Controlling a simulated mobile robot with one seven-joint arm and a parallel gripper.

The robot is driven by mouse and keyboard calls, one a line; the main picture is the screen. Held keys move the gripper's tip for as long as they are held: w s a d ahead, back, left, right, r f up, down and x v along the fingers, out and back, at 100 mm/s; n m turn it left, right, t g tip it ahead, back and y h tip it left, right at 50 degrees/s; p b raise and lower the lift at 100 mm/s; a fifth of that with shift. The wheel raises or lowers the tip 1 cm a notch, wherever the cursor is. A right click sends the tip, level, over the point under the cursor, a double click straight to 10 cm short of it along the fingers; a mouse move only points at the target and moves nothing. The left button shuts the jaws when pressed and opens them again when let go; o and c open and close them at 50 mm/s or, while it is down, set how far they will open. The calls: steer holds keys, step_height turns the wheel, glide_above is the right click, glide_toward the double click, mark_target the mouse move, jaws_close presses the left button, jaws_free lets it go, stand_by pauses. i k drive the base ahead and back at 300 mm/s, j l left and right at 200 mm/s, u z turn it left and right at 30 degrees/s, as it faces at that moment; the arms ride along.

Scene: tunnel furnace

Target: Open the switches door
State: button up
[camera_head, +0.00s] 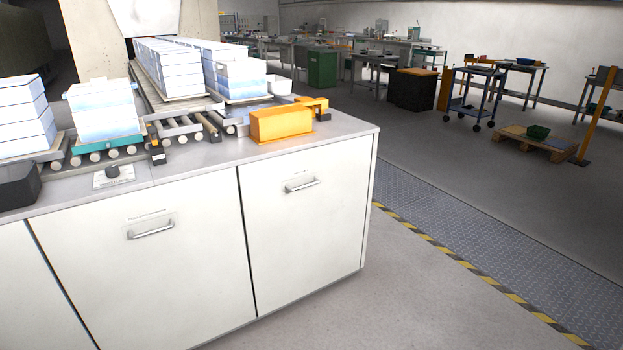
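A white cabinet under a grey counter fills the left and middle of the head view. Its right door (305,238) is shut and has a metal bar handle (302,186) near its top. The wider door (150,275) left of it is also shut, with a similar handle (151,230). I see no label that tells which one is the switches door. My gripper does not show in this view.
Grey floor (330,315) is free before the cabinet's right end. A yellow-black striped edge (455,258) borders a metal floor strip.

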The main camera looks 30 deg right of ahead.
mark_target(304, 212)
steer(key=i+l, duration=0.4)
steer(key=l, duration=0.15)
steer(key=i+l, duration=0.8)
steer(key=l, duration=0.25)
